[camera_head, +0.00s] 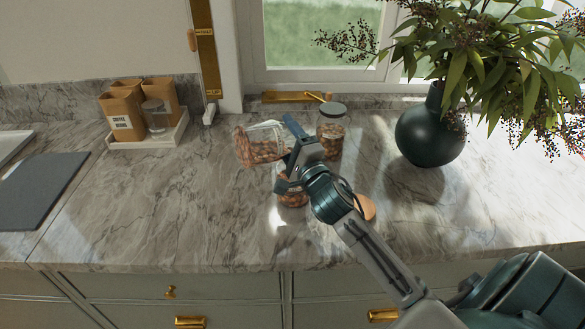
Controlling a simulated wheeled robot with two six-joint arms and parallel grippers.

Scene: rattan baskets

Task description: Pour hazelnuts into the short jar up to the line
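A clear glass jar of hazelnuts (257,146) is tipped far over on its side above the counter. My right gripper (286,153) is at its right end, with the fingers around it; the arm hides part of the grip. The short jar (292,199) stands on the counter below the gripper, partly covered by it. Brown nuts show inside the short jar, but its line and exact fill level cannot be made out. My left gripper is not in view.
A dark-lidded jar of nuts (331,134) stands just behind my gripper. A round wooden lid (366,207) lies right of the short jar, partly behind my arm. A dark vase (428,137) stands right; a tray with canisters (160,140) stands left. The counter's left middle is clear.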

